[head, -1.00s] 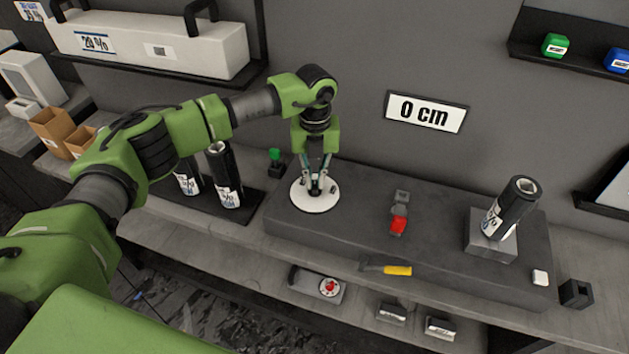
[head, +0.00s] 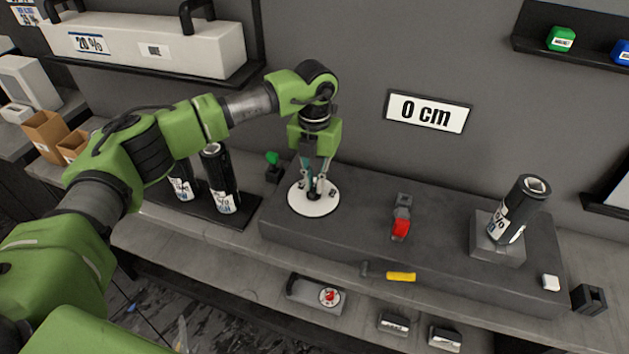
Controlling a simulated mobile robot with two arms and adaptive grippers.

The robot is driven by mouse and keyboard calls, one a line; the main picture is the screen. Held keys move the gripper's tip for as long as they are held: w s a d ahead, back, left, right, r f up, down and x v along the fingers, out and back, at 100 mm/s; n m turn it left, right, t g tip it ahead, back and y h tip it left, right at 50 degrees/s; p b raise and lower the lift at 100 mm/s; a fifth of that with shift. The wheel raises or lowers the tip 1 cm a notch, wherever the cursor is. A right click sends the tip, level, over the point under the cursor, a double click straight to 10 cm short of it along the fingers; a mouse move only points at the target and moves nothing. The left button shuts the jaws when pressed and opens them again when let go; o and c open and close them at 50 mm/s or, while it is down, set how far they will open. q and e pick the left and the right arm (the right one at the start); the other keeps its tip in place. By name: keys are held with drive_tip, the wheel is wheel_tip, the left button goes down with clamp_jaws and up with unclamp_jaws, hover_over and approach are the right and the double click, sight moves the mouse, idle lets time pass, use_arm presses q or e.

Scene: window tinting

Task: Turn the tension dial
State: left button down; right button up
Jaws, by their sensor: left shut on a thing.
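A flat white round dial (head: 300,203) lies on the left part of the raised dark bench block. My left gripper (head: 315,190) points straight down over its middle, with its fingertips shut on the small dark knob at the dial's centre. The fingers hide most of the knob. Small dark marks on the dial's face are too small to read. My right gripper is not in view.
A "0 cm" sign (head: 428,112) hangs on the wall. On the block (head: 350,205) are a red-and-grey piece (head: 401,228), a yellow-handled tool (head: 401,277) and a tilted black roll (head: 522,208). Black rolls (head: 220,178) stand left. A red-knobbed box (head: 312,292) sits below.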

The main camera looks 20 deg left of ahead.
use_arm(q)
drive_tip(key=c, duration=2.1)
unclamp_jaws()
drive_tip(key=shift+c, duration=0.2)
wheel_tip(320, 180, up, 12)
